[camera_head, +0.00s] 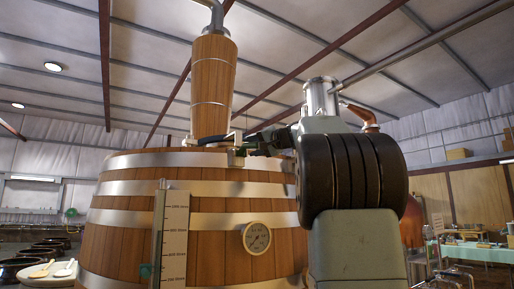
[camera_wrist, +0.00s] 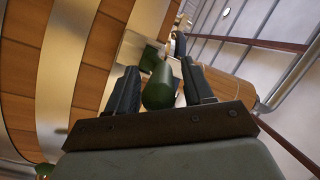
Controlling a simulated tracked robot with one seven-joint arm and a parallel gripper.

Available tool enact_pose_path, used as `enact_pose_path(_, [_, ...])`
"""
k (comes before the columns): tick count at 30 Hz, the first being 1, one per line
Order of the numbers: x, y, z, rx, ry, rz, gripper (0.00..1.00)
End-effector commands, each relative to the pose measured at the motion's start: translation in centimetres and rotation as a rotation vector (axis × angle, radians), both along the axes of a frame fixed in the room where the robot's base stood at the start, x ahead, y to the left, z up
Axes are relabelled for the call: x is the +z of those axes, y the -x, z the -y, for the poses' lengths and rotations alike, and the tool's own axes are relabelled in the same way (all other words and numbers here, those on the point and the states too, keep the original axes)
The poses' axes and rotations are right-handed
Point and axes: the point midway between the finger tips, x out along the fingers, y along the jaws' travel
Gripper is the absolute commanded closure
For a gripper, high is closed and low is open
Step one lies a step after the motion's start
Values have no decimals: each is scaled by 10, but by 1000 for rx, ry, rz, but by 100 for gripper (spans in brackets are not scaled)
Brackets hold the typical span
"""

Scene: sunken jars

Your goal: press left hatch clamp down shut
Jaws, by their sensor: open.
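The wooden vat (camera_head: 205,220) with metal hoops fills the left and middle of the head view. A small metal fitting (camera_head: 237,157), likely part of a hatch clamp, sits at its top rim; I cannot tell whether the clamp is up or down. My gripper (camera_head: 243,139) reaches left over the rim from my arm. In the wrist view my gripper (camera_wrist: 160,66) is open, with one dark finger on each side of a green rounded knob or handle (camera_wrist: 160,90). I cannot tell whether the fingers touch it. A smaller green part (camera_wrist: 148,58) shows beyond it.
A wooden column (camera_head: 213,85) with a metal pipe rises from the vat close behind my gripper. A dial gauge (camera_head: 257,238) and a level scale (camera_head: 171,235) are on the vat's front. Dark jars (camera_head: 38,254) stand at the left. A turquoise-covered table (camera_head: 475,253) is far right.

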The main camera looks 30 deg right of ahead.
Motion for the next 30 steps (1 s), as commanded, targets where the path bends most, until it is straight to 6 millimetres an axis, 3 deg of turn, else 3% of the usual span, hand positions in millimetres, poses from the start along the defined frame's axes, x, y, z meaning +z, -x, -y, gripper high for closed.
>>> enact_pose_path(9, [0, -2, 0, 0, 0, 0, 48])
enact_pose_path(25, [0, -1, 1, -2, 0, 0, 99])
enact_pose_path(30, [0, -1, 2, -3, 0, 0, 100])
